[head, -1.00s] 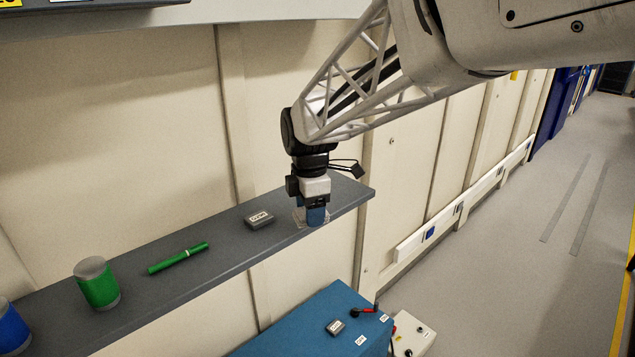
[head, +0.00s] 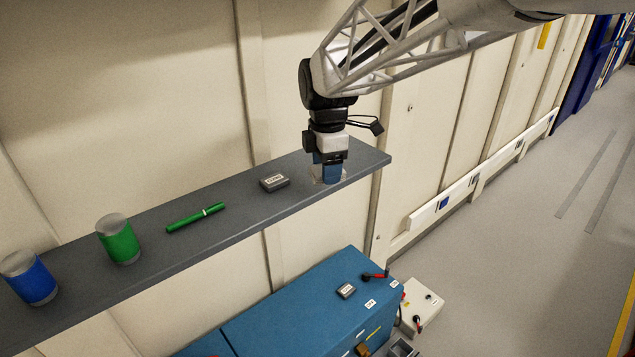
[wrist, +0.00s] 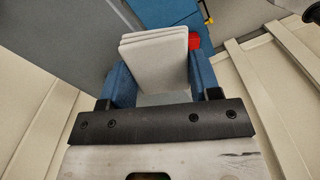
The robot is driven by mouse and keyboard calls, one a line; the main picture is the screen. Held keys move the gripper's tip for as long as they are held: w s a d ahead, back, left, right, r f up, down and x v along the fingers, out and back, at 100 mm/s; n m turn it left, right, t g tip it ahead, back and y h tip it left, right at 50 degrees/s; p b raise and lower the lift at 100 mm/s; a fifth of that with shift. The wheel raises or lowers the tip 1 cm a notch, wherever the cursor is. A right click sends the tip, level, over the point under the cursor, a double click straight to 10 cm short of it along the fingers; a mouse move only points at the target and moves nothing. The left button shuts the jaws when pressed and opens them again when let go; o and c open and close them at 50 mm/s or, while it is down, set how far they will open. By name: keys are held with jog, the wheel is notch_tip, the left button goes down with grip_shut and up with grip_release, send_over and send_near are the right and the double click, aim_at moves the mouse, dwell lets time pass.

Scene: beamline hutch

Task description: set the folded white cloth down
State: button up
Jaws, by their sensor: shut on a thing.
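The folded white cloth (wrist: 155,62) is a stack of flat layers between the two blue fingers of my gripper (wrist: 163,85) in the wrist view. My gripper is shut on it. In the head view my gripper (head: 330,180) points down over the right end of the dark grey shelf (head: 230,218). Only pale edges of the cloth (head: 317,175) show beside the fingers there, low at the shelf top. I cannot tell whether the cloth touches the shelf.
To the left on the shelf are a small grey labelled box (head: 274,183), a green marker (head: 195,218), a green-banded can (head: 118,240) and a blue-banded can (head: 29,278). A blue cabinet (head: 290,312) stands below. A panelled wall (head: 180,100) rises behind.

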jog(key=r, duration=0.1)
jog(key=s+r, duration=0.1)
jog(key=r, duration=0.1)
jog(key=shift+a+r, duration=0.15)
jog(key=shift+r, duration=0.1)
jog(key=s+a+n, duration=0.2)
jog(key=s, duration=0.6)
jog(key=s+a+n, duration=0.2)
jog(key=s, duration=0.7)
notch_tip(320, 180, down, 61)
jog(key=shift+w+d, duration=0.25)
jog(key=shift+w, duration=0.05)
jog(key=shift+w, duration=0.1)
send_over(285, 337)
jog(key=shift+f, duration=0.7)
jog(key=shift+f, duration=1.7)
jog(key=shift+f, duration=0.15)
